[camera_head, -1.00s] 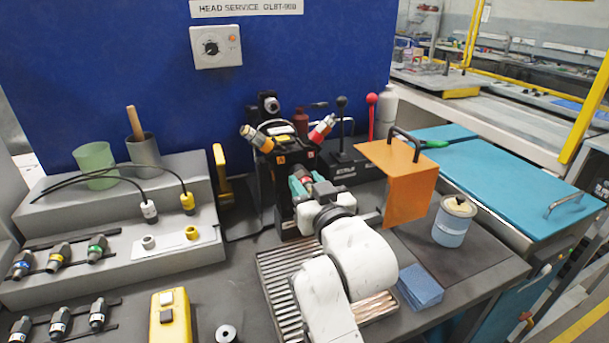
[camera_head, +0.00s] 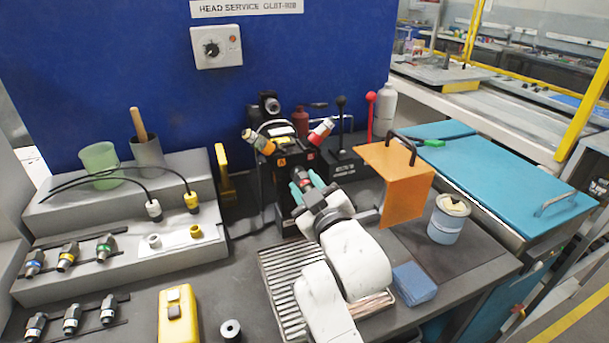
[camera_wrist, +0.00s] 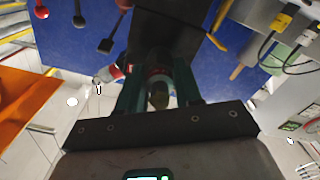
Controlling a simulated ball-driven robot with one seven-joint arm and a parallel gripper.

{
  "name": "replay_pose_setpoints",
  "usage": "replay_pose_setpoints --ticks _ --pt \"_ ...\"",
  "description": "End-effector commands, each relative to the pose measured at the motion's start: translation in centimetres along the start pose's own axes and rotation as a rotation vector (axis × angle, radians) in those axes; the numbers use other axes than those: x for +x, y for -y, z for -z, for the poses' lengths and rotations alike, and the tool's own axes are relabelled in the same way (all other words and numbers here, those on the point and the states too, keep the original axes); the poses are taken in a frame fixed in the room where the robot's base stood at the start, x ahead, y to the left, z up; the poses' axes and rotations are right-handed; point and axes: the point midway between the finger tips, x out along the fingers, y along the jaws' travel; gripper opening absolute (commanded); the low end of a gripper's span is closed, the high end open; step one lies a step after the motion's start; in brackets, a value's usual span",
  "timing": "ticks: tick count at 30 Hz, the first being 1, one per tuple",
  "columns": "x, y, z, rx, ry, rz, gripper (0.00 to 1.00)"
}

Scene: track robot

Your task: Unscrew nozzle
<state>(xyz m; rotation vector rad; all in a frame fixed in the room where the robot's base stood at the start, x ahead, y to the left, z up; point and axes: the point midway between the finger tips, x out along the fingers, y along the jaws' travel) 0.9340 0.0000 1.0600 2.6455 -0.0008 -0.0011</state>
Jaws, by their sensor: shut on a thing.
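My gripper (camera_head: 306,187) reaches up to the front of the black service head (camera_head: 284,170) at the back of the bench. Its teal fingers are shut on the nozzle (camera_wrist: 158,94), a dark piece with a red band and a brownish tip, seen between the fingers in the wrist view. The nozzle's red part (camera_head: 302,178) just shows between the fingers in the head view. I cannot tell how far it is threaded in. Two more nozzles, one orange (camera_head: 258,142) and one red (camera_head: 321,131), stick out from the head's upper sides.
An orange bent shield (camera_head: 403,195) stands close right of my arm. A slatted tray (camera_head: 277,285) lies below it. Nozzles sit on the grey rack (camera_head: 120,262) at left. A tin (camera_head: 448,222) and blue cloths (camera_head: 413,283) are at right; a yellow device (camera_head: 178,318) is in front.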

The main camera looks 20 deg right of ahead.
Motion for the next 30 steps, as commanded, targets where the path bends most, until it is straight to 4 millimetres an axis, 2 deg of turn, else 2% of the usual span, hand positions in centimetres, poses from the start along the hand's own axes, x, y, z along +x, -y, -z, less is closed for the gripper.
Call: replay_pose_setpoints --ticks 1,2,10,20,23,30 --pt "0.0 -0.1 0.4 -0.032 -0.002 0.0 0.0" --pt "0.0 0.0 0.2 -0.035 -0.003 -0.001 0.36" --pt "0.0 0.0 0.1 -0.029 -0.002 0.0 0.62" --pt "-0.3 0.0 0.0 -0.028 0.0 0.0 0.64" --pt "-1.3 0.1 -0.1 -0.029 0.0 0.001 0.64" --pt "-5.9 0.1 -0.1 -0.029 -0.001 0.001 0.64"
